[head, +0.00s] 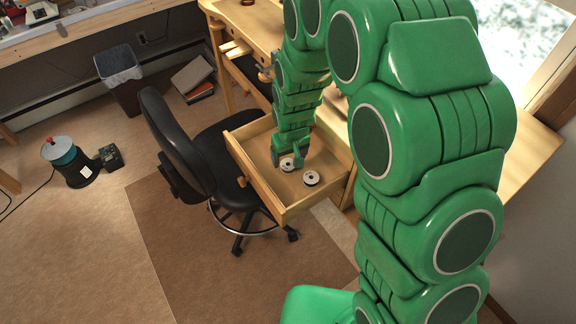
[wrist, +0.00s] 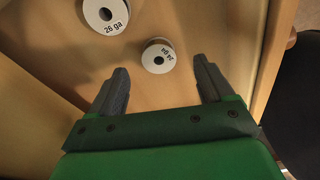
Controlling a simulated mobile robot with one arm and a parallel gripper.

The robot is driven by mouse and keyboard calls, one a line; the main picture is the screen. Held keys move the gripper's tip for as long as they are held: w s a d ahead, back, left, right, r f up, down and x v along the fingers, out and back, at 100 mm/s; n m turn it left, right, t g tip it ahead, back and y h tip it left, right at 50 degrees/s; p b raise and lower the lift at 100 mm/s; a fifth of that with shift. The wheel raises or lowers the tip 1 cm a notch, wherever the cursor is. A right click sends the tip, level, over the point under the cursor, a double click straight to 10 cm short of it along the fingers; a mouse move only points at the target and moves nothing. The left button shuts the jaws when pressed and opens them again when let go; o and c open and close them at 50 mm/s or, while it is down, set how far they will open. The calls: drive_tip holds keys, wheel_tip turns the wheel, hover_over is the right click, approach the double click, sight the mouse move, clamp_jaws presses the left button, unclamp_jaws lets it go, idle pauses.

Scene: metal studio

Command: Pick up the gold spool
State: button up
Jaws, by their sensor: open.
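Two spools with white round faces and dark centre holes lie in an open wooden drawer (head: 262,193). In the head view, one spool (head: 287,164) is by my gripper (head: 290,155) and the other spool (head: 311,178) is to its right. In the wrist view, the nearer spool (wrist: 158,57) is ahead of and between my gripper's (wrist: 161,66) two dark fingers, apart from both. The spool labelled "26 ga" (wrist: 106,16) is farther up and left, cut by the top edge. No gold colour shows clearly, so I cannot tell which is gold. My gripper is open and empty.
The drawer's walls stand around the spools; a drawer wall (wrist: 262,60) runs close to the right finger in the wrist view. A black office chair (head: 180,150) stands left of the drawer. The workbench (head: 250,22) is behind. Open floor lies at the left.

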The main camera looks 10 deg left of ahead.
sight(288, 161)
drive_tip(key=shift+w+a+f, duration=0.1)
drive_tip(key=shift+w+f, duration=0.2)
drive_tip(key=shift+f, duration=0.5)
drive_tip(key=shift+w+a+f, duration=0.1)
drive_tip(key=shift+w+f, duration=0.15)
drive_tip(key=shift+f, duration=0.5)
drive_tip(key=shift+w+f, duration=0.15)
drive_tip(key=shift+f, duration=0.8)
drive_tip(key=shift+c, duration=0.3)
drive_tip(key=c, duration=1.1)
drive_tip(key=shift+r, duration=0.1)
